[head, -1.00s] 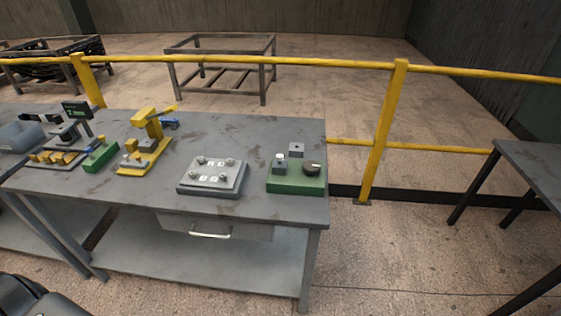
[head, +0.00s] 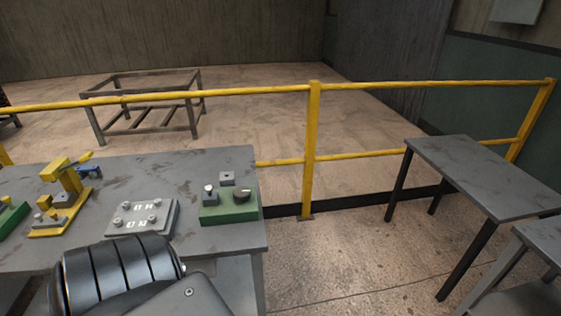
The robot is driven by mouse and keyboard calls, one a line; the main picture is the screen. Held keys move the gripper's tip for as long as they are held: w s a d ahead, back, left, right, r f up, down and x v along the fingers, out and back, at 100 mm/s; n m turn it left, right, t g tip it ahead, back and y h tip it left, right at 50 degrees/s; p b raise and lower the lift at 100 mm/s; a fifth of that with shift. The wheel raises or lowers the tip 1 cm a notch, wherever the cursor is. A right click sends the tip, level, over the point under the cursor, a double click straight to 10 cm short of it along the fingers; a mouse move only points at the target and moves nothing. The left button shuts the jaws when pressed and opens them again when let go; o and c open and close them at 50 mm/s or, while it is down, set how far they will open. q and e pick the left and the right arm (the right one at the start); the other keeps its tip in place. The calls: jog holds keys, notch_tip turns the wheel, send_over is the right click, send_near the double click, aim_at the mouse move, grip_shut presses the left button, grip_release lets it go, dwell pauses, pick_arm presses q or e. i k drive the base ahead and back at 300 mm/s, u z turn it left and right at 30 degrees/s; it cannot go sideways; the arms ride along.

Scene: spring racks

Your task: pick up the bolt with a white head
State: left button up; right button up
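I cannot make out a bolt with a clearly white head. A grey plate (head: 166,227) on the workbench carries several silver bolts (head: 152,218) and white markings. Right of it, a green block (head: 232,215) holds a small grey cube (head: 209,198) with a pale peg on top, a dark round knob (head: 242,194) and another grey cube (head: 227,179) at the back. Whether the pale peg is a bolt is too small to tell. Neither gripper shows; only a black ribbed part of my arm crosses the lower left, in front of the bench.
The grey workbench (head: 220,160) also holds a yellow clamp fixture (head: 62,190) with a blue handle. A yellow railing (head: 312,150) runs behind the bench. A dark table (head: 480,170) stands at right, with open floor (head: 340,250) between.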

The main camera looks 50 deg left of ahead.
aim_at(209, 188)
jog(key=z, duration=0.4)
jog(key=i, duration=2)
jog(key=u, duration=2.9)
